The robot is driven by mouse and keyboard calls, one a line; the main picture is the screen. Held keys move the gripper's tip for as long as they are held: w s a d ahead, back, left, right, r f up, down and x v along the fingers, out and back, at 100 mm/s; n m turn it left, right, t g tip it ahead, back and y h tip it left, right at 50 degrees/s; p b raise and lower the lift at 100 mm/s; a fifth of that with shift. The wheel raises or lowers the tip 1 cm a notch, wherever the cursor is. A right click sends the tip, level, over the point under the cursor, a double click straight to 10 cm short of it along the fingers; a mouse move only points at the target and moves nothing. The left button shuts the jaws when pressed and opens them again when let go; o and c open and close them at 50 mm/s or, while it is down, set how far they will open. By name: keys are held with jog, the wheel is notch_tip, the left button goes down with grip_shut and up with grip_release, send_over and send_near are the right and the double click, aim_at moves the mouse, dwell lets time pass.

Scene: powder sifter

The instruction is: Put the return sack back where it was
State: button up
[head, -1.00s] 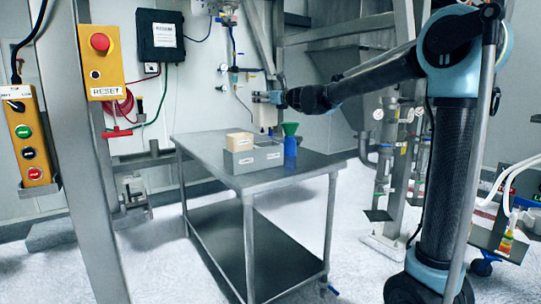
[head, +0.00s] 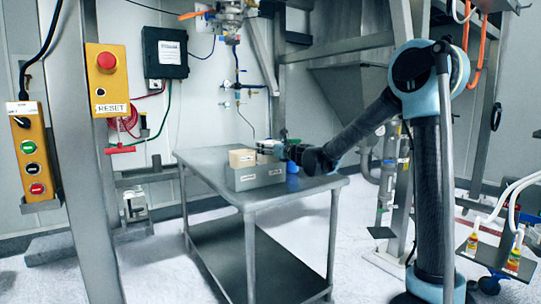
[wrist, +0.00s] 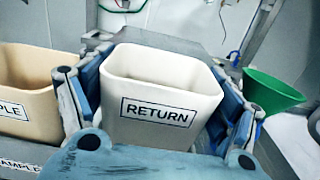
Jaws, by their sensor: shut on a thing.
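The return sack is a white, open-topped tub labelled RETURN (wrist: 165,85), and it fills the middle of the wrist view. My gripper (head: 270,148) is shut on it, with blue fingers on both its left and right sides. The sack is upright. In the head view my gripper is low over the right part of a grey box (head: 258,178) on the metal table and mostly hides the sack. I cannot tell whether the sack's base touches the box. A tan sample tub (head: 241,157) sits in the left part of that box, just left of the sack.
A green funnel (wrist: 270,90) stands close to the right of my gripper. A post with a reset box stands at left.

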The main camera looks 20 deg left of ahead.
jog(key=shift+f, duration=1.25)
jog(key=o, duration=1.4)
jog(key=shift+c, duration=0.2)
jog(key=v, duration=1.2)
jog(key=shift+s, duration=0.1)
